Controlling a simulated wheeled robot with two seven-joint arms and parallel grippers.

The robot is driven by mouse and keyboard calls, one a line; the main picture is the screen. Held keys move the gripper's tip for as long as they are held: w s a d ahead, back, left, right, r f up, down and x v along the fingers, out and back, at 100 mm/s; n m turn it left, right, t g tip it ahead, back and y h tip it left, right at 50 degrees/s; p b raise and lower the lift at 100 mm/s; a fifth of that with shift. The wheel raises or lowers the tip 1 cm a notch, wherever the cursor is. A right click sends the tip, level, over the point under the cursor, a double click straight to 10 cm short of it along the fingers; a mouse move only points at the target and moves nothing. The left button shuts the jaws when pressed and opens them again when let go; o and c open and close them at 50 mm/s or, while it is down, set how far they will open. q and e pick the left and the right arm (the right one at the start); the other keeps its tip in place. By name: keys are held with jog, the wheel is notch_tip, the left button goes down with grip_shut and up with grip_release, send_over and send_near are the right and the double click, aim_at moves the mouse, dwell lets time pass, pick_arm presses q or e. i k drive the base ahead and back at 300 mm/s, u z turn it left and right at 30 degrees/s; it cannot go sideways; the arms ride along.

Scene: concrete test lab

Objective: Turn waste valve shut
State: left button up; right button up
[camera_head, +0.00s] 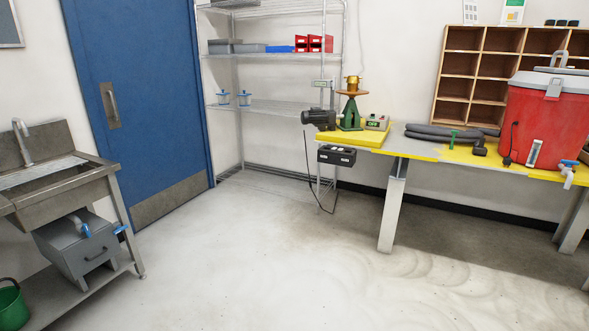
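A sink (48,168) with a grey tap stands at the left. Below it is a grey box (82,252) with a dark handle on its front. A pipe piece with a blue part (79,226) sits on top of the box. A small blue lever (120,229) sticks out at the box's right side. Another blue-handled valve (569,166) is on the red cooler (548,115) at the far right. I cannot tell which is the waste valve, nor clearly how either handle is turned. Neither of my grippers is in view.
A workbench (393,150) at the right holds a green stand (350,112), a dark motor (320,118) and tools. A black cable hangs to the floor. A blue door (140,90) and wire shelf (275,105) stand behind. A green bucket (12,308) is lower left. The middle floor is clear.

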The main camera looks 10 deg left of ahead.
aim_at(86, 229)
jog(key=i, duration=2.05)
jog(key=u, duration=2.5)
jog(key=i, duration=2.45)
jog(key=z, duration=0.4)
